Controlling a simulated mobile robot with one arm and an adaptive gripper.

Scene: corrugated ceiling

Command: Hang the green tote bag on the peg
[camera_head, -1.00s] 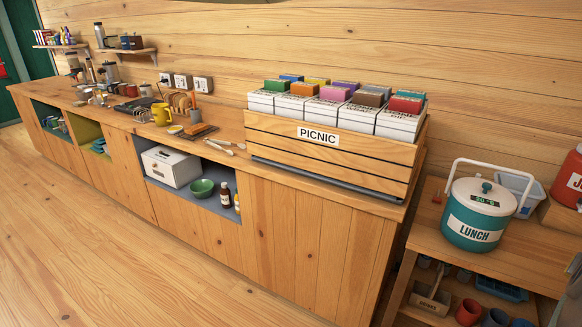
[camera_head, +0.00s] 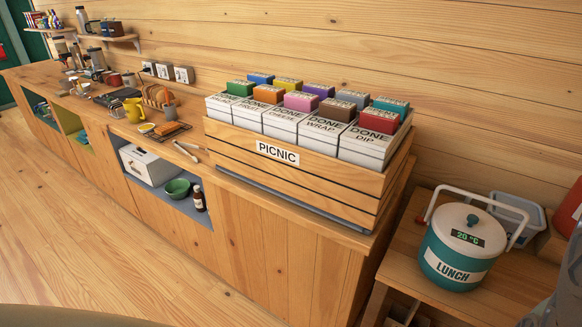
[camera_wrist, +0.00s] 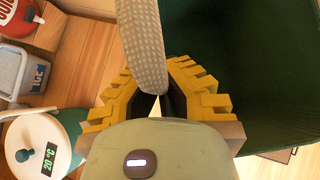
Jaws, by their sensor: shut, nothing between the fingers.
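My gripper (camera_wrist: 160,98) has yellow ribbed fingers and is shut, with its tips together. A pale dotted strap-like piece (camera_wrist: 143,42) comes down from the top of the wrist view to the fingertips; it is not gripped, and I cannot tell whether it touches them. A large dark green surface (camera_wrist: 250,65) fills the right of that view. It may be the green tote bag, but its whole shape is cut off. No peg shows in either view. My gripper is not in the head view.
A teal LUNCH cooler (camera_head: 460,250) stands on a low wooden table (camera_head: 415,250), lower right. A PICNIC crate (camera_head: 330,175) of labelled boxes sits on the long wooden counter (camera_head: 215,175). The cooler also shows at left in the wrist view (camera_wrist: 35,130). Floor (camera_head: 90,225) at left is clear.

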